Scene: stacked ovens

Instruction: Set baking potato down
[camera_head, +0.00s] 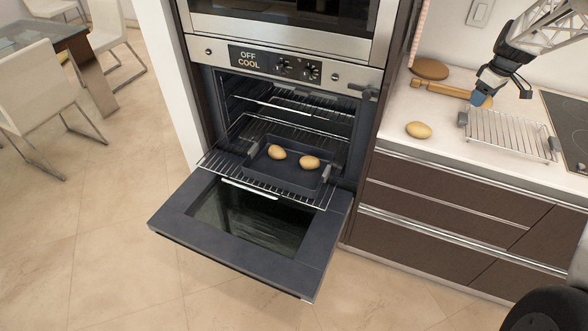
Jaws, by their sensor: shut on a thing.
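A tan potato (418,130) lies on the white countertop (395,120), left of a wire rack (508,136). Two more potatoes, a left one (277,152) and a right one (309,162), lie apart in a dark baking tray (287,176). The tray sits on the pulled-out rack of the open lower oven. My gripper (503,91) is above the countertop at the upper right, up and right of the counter potato and apart from it. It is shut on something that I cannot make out. A small blue piece (480,99) shows at its left fingertip.
The oven door (250,225) is folded down and juts out over the floor. A wooden rolling pin (438,89) and a round wooden board (430,69) lie at the back of the counter. A dark cooktop (572,125) is at the right. The counter's front left is clear.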

